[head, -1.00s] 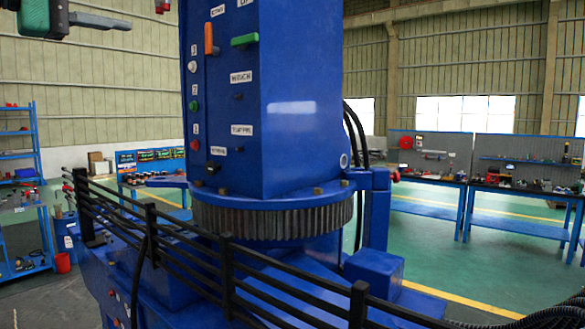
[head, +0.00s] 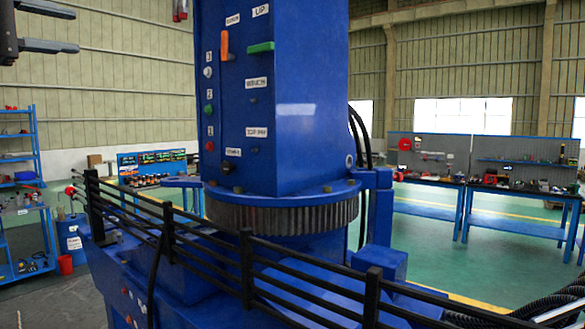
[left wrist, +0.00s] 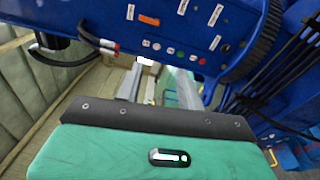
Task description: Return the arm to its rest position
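My left gripper (head: 62,25) is at the top left edge of the head view, partly cut off. Its two grey fingers are apart with nothing between them. In the left wrist view the fingers (left wrist: 158,85) also stand apart, beyond the green gripper body. The gripper is clear of the blue crane column (head: 310,150). An orange lever (head: 225,45) and a green lever (head: 260,48) are on the column's faces, beside labels and buttons. The orange lever also shows in the left wrist view (left wrist: 148,20). My right gripper is not in view.
Black railings (head: 210,240) run around the column's blue base. A red-tipped part (head: 180,10) hangs at the top edge, left of the column. A blue shelf (head: 20,160) stands at the left, and workbenches (head: 500,190) at the right. Air left of the column is free.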

